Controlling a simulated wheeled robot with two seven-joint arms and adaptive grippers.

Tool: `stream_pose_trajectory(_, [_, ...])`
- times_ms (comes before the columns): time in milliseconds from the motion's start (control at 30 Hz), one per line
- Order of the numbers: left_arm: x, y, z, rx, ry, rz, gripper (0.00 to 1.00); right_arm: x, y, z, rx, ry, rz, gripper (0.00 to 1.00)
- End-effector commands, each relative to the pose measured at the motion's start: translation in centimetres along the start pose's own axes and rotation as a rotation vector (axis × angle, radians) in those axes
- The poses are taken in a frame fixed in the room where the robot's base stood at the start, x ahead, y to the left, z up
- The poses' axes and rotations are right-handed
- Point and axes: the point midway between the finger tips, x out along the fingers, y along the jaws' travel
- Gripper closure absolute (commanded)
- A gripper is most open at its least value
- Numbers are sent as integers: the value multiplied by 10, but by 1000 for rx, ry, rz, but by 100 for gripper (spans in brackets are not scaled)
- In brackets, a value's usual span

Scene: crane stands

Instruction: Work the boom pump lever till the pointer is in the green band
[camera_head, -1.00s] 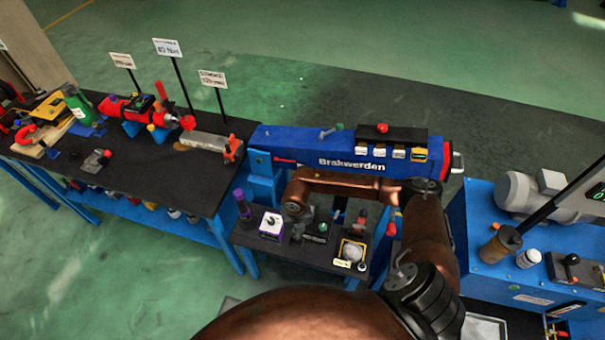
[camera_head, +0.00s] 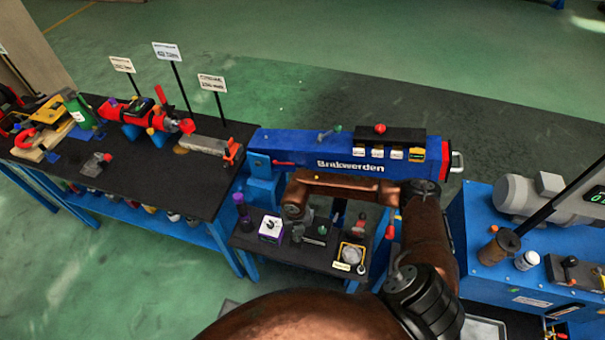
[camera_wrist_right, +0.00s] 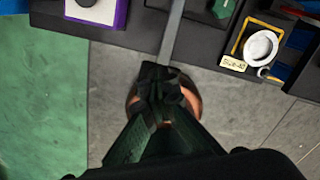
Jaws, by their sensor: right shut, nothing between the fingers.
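My right arm comes in from the bottom of the head view and reaches left in front of the blue boom (camera_head: 290,147). My right gripper (camera_head: 297,234) points down over the low black shelf, small and dark there. In the right wrist view its fingers (camera_wrist_right: 165,84) are shut with nothing between them. A grey bar (camera_wrist_right: 173,30) runs up from just beyond the fingertips. A rounded copper-coloured part shows behind them; I cannot tell whether the bar is the pump lever. A red-handled lever (camera_head: 390,231) stands right of the shelf. No pointer or green band is readable. My left gripper is out of view.
The shelf holds a purple-edged box (camera_head: 270,229) and a yellow-framed round white item (camera_head: 352,254), either side of the gripper. A black workbench (camera_head: 140,178) with tools stands left. A blue machine (camera_head: 490,225) with a grey motor stands right. Green floor lies open behind.

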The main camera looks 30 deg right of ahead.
Motion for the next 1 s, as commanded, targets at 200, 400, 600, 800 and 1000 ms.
stream_pose_trajectory(200, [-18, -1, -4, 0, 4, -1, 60, -24, 1, -2, -2, 3, 1, 100])
stream_pose_trajectory(400, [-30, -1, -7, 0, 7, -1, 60, -43, 1, -2, -3, 4, 2, 100])
stream_pose_trajectory(600, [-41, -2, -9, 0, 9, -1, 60, -59, 1, -2, -2, 4, 2, 100])
stream_pose_trajectory(800, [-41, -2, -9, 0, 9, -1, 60, -60, 1, -2, -2, 5, 2, 100])
stream_pose_trajectory(1000, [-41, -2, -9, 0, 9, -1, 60, -59, 1, -2, -2, 4, 2, 100])
